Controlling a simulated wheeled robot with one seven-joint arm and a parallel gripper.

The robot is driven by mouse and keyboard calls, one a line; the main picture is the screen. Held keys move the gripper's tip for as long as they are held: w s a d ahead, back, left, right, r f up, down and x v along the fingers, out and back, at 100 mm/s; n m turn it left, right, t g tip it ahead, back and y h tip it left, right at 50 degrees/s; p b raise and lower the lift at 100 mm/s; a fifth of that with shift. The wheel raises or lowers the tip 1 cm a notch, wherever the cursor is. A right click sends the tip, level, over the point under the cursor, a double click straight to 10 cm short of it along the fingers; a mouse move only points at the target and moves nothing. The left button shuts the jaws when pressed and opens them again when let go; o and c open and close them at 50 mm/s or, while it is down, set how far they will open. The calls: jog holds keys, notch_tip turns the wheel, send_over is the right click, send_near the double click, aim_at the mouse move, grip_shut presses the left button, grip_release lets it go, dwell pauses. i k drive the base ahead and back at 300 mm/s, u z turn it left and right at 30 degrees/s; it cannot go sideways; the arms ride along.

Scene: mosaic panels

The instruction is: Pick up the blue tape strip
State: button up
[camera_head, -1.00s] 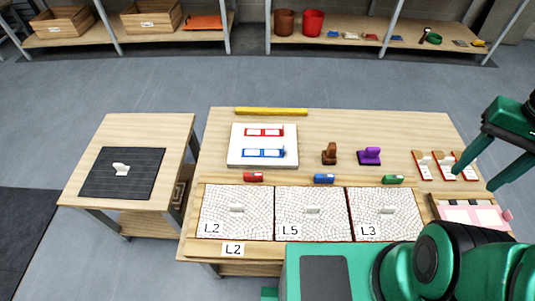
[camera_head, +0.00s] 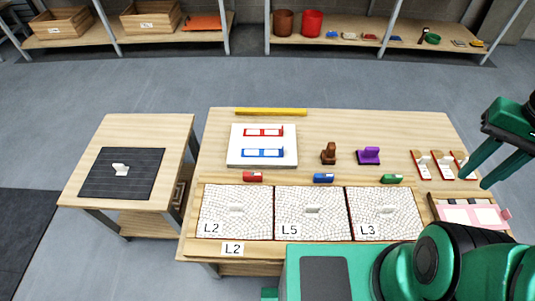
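The blue tape strip (camera_head: 263,153) lies flat on the white board (camera_head: 234,158), in front of a red strip (camera_head: 264,132). It shows blue edges with white windows. My gripper (camera_head: 477,177) is at the far right, over the right end of the table and well away from the strip. Its two green fingers point down and left, with a narrow gap and nothing seen between them.
Three white mosaic panels (camera_head: 237,225) line the table's front, with red, blue (camera_head: 323,178) and green blocks behind them. Brown (camera_head: 328,153) and purple (camera_head: 368,156) stamp-like objects stand right of the board. A yellow bar (camera_head: 271,112) lies at the back.

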aim_at(246, 152)
jog(key=k, duration=0.5)
jog(key=u, duration=2.15)
jog(key=k, duration=1.2)
jog(key=z, duration=0.5)
jog(key=i, duration=1)
